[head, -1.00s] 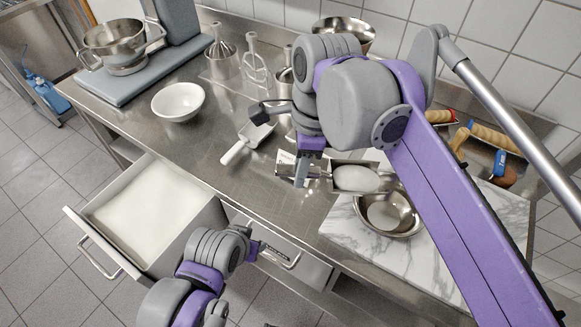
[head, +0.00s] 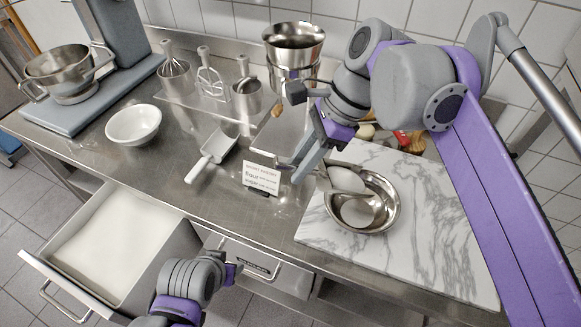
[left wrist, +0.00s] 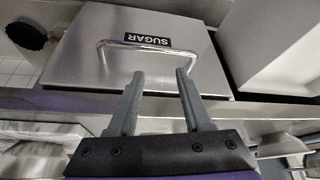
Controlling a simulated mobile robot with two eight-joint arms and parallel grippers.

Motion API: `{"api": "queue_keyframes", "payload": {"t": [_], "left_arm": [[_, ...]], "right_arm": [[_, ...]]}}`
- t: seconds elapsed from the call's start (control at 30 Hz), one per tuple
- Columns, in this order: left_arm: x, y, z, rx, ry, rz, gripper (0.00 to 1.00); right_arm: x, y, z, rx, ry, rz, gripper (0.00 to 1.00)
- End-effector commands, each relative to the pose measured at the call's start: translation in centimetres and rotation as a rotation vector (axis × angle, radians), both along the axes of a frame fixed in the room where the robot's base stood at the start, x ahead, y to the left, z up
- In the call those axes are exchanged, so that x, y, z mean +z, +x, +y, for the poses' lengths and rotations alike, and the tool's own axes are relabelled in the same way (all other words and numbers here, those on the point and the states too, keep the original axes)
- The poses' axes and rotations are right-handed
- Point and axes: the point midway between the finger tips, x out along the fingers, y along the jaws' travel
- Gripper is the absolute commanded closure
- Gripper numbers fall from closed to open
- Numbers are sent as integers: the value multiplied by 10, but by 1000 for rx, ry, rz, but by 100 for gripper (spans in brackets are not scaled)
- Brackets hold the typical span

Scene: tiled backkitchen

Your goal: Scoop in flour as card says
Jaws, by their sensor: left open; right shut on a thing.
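My right gripper (head: 308,162) is shut on the handle of a metal scoop (head: 322,181) holding white powder (head: 346,179). The scoop is over the steel bowl (head: 392,207) on the marble board. A pale round patch shows inside the bowl; I cannot tell whether it is powder. The card (head: 262,177) stands on the counter, with "flour" and "sugar" lines; its amounts are too small to read. My left gripper (left wrist: 158,76) is open and empty, just short of the handle (left wrist: 150,46) of the shut SUGAR drawer (left wrist: 190,60).
An open drawer (head: 167,252) with white powder (head: 110,240) juts out at front left. The marble board (head: 440,215) is clear right of the steel bowl.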

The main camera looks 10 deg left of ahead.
Motion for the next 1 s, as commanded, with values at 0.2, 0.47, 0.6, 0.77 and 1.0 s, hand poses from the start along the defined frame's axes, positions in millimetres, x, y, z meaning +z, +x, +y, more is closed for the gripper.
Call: {"api": "queue_keyframes", "payload": {"t": [0.2, 0.47, 0.6, 0.77, 1.0], "left_arm": [[-5, -1, 0, 0, 0, 2, 50], [-7, -1, 0, 0, 0, 3, 50], [-7, -1, 0, 0, 0, 3, 50], [-8, -1, 0, 0, 0, 3, 50], [-9, -2, 0, 0, 0, 3, 50]], "right_arm": [[8, 4, -13, -3, 79, 24, 100], [17, 9, -28, -4, 173, 53, 100], [21, 12, -37, -5, 223, 65, 100], [25, 15, -46, -3, 280, 84, 100], [32, 19, -61, -4, 366, 107, 100]]}}
